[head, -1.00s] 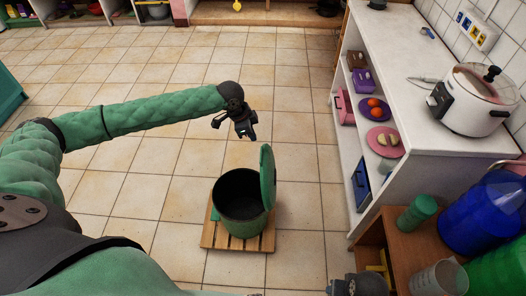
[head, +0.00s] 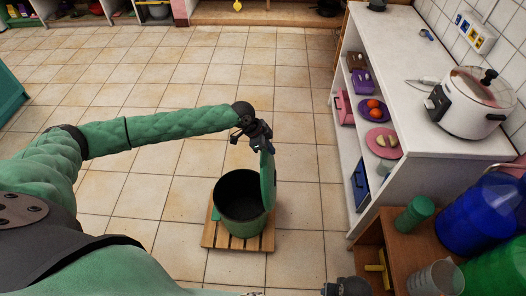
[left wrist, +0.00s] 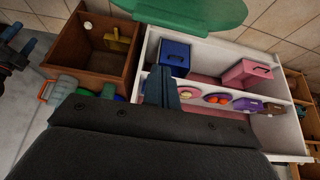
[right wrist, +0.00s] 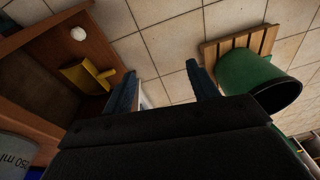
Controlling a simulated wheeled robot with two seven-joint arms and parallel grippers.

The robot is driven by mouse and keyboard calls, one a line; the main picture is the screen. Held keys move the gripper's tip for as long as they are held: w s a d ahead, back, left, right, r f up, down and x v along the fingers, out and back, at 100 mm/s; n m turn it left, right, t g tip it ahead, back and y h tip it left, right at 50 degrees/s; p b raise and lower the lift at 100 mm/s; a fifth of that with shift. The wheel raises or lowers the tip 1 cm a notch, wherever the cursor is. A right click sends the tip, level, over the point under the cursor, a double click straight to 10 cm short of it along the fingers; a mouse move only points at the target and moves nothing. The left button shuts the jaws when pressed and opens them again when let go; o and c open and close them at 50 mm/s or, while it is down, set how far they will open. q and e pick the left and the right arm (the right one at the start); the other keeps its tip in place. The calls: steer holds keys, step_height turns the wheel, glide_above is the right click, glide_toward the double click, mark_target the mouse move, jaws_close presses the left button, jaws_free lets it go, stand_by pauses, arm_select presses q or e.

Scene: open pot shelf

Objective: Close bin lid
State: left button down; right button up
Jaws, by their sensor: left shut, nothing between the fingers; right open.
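The green bin (head: 240,205) stands on a wooden slatted base, and its dark inside shows. Its green lid (head: 268,180) is open, standing upright at the bin's right side. The lid also shows at the top of the left wrist view (left wrist: 195,12). My left gripper (head: 262,146) is shut and empty, at the upper edge of the lid; I cannot tell whether it touches. Its fingers show in the left wrist view (left wrist: 164,85). My right gripper (right wrist: 165,85) is open and empty; the bin shows to its right in the right wrist view (right wrist: 250,75).
A white shelf unit (head: 425,75) with pots and plates stands right of the bin. A wooden cabinet (head: 400,245) with a green jar, a measuring cup and a blue container is at the lower right. The tiled floor left of and behind the bin is clear.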

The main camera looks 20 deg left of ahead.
mark_target(262, 157)
arm_select(q)
steer(key=a+f+p, duration=0.2)
steer(key=f, duration=0.1)
steer(key=shift+s+a+f, duration=0.1)
steer(key=shift+s+a, duration=0.15)
steer(key=shift+s, duration=0.15)
arm_select(e)
step_height(262, 157, down, 10)
steer(key=s+d, duration=0.1)
steer(key=s, duration=0.1)
steer(key=shift+f, duration=0.25)
steer(key=shift+d, duration=0.1)
arm_select(q)
steer(key=shift+a+f, duration=0.1)
